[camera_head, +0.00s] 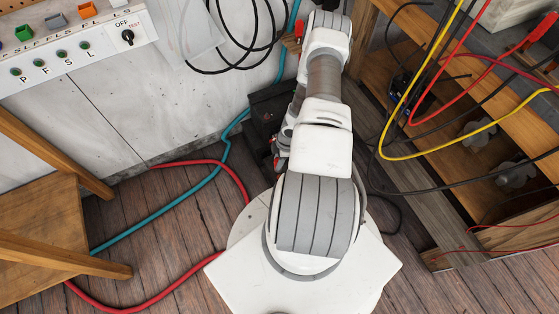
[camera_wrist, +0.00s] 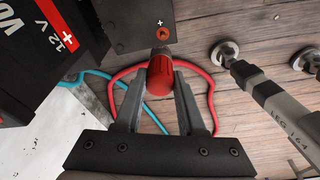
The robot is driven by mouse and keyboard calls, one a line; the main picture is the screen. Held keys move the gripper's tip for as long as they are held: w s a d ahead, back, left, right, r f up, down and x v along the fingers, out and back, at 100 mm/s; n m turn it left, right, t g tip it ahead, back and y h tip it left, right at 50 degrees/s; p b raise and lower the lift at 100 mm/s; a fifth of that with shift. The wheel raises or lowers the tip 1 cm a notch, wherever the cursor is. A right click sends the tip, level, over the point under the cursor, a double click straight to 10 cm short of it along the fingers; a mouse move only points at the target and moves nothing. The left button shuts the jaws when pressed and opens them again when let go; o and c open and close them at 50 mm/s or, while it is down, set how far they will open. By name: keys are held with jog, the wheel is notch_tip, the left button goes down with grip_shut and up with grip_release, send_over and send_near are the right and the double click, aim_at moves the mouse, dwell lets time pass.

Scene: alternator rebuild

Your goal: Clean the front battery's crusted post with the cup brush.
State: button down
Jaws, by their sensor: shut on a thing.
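In the wrist view my gripper (camera_wrist: 160,84) is shut on a red, rounded piece, which I take to be the cup brush (camera_wrist: 161,74). Its far end lies at the edge of a dark battery case (camera_wrist: 140,30) marked with a plus. I cannot tell whether it touches the case or a post. Another black battery (camera_wrist: 40,45), with a red 12 V label, stands at the left. I cannot tell which one is the front battery. No crusted post shows clearly. In the head view a dark case (camera_head: 268,103) shows left of my arm, which hides most of this area.
A red hose (camera_head: 235,174) and a teal hose (camera_head: 160,208) cross the wooden floor. A wooden stool (camera_head: 45,235) stands at left. At right a wooden shelf unit (camera_head: 470,95) has yellow, red and black cables hanging over it. Metal legs (camera_wrist: 270,95) stand right in the wrist view.

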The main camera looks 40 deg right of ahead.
jog(key=shift+s+d+f, duration=0.1)
jog(key=shift+s+f, duration=0.1)
jog(key=shift+s, duration=0.05)
jog(key=shift+s+d+b+x, duration=0.1)
jog(key=shift+d+b+x, duration=0.1)
jog(key=shift+b+x, duration=0.7)
jog(key=shift+s+d+b+x, duration=0.15)
jog(key=shift+b+x, duration=0.25)
jog(key=shift+x, duration=0.85)
jog(key=shift+r, duration=0.1)
jog(key=shift+b+x, duration=1.1)
jog(key=shift+b, duration=0.3)
jog(key=shift+d, duration=0.25)
jog(key=n+g, duration=0.1)
jog(key=n, duration=0.4)
jog(key=shift+s, duration=0.1)
